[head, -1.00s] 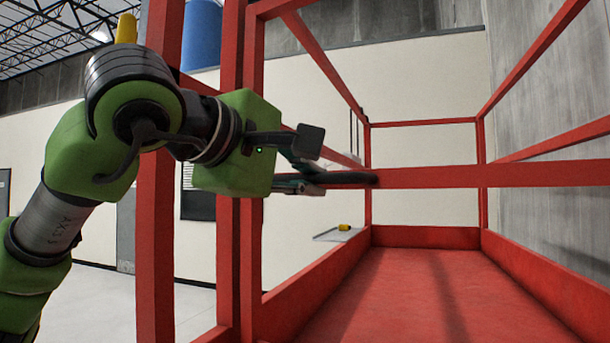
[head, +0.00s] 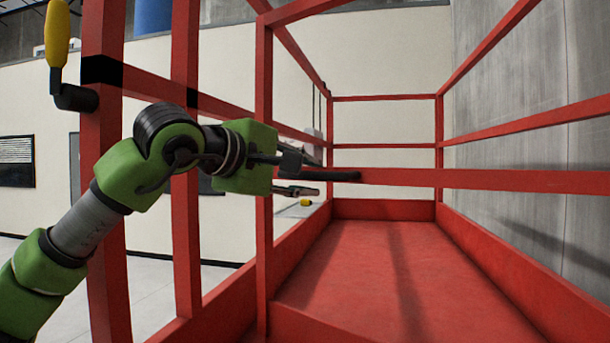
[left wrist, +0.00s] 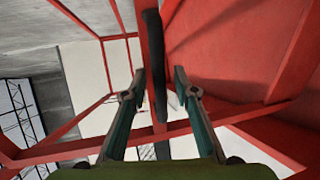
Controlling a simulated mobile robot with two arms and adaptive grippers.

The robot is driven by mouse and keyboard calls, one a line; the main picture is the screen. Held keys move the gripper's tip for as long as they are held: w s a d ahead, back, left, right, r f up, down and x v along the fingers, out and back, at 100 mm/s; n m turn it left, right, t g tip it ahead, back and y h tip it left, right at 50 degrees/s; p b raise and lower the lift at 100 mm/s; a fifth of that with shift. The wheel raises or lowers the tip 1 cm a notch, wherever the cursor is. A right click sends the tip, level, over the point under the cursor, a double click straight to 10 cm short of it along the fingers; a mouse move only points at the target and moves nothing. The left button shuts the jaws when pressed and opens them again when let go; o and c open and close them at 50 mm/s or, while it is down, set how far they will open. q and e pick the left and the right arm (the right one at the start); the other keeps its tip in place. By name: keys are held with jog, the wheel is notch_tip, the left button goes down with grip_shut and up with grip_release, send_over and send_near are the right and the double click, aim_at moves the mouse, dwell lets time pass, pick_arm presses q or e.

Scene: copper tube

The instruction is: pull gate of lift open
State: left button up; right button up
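A red horizontal gate bar (head: 480,180) with a black grip (head: 340,176) at its left end runs across the front of the red lift (head: 375,275). My left gripper (head: 296,175) is at this black grip, its fingers above and below it. In the left wrist view the black grip (left wrist: 154,60) lies between the two fingers (left wrist: 159,82), with gaps visible on either side. The left gripper is open around the grip. Whether either finger touches it is unclear. My right gripper is not in view.
Red posts (head: 187,220) of the lift frame stand behind and beside my left arm. A yellow handle (head: 57,35) sticks up from a black bracket on the leftmost post. A small yellow object (head: 305,202) lies beyond the rail. A grey wall (head: 540,160) stands on the right.

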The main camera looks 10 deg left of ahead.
pick_arm(q)
jog(key=v, duration=1.2)
jog(key=shift+a+f, duration=0.1)
